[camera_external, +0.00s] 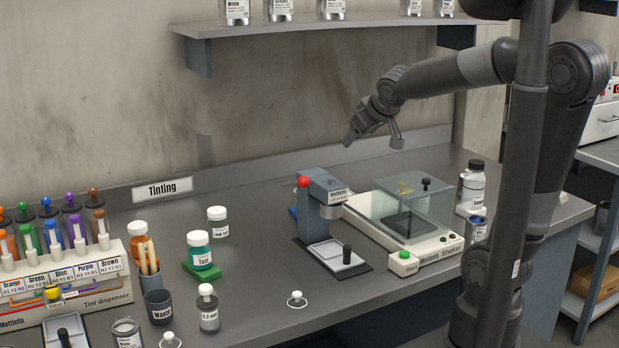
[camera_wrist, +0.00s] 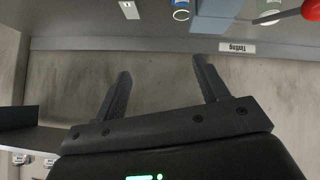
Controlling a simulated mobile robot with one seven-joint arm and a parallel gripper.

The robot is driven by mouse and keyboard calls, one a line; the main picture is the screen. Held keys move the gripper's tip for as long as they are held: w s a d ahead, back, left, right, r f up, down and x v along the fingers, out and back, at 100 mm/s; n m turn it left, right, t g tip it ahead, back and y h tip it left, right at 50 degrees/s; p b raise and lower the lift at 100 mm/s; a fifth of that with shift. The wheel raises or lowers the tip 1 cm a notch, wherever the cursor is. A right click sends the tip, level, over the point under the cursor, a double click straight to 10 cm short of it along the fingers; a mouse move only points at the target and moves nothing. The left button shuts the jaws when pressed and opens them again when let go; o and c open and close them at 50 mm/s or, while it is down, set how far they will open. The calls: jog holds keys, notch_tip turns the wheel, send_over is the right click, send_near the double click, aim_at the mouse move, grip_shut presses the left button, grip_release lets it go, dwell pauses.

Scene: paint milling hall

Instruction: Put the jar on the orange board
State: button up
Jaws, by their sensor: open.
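A jar with teal contents, a white lid and a "Teal" label (camera_external: 200,252) stands upright on a small green board (camera_external: 203,272) on the bench. A clear jar with a white lid (camera_external: 217,224) stands behind it, and an orange jar with a white lid (camera_external: 138,240) is to its left. My gripper (camera_external: 373,141) is open and empty, high above the back of the bench, to the right of the jars. Its two fingers (camera_wrist: 161,68) also show apart in the wrist view, with nothing between them.
A grey press with a red knob (camera_external: 304,182) and a shaker with a clear cover (camera_external: 410,212) stand right of the jars. A tint dispenser (camera_external: 85,285) is at left, beside a waste cup (camera_external: 158,306). A wall shelf (camera_external: 320,25) hangs above.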

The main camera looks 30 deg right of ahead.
jog(key=s+d+f+m+g, duration=0.1)
jog(key=s+d+f, duration=0.1)
jog(key=s, duration=0.7)
jog(key=s+d+f+m+g+y, duration=0.1)
jog(key=s+d+f+g, duration=0.1)
jog(key=s, duration=0.8)
jog(key=shift+f+m, duration=0.15)
jog(key=shift+m, duration=0.15)
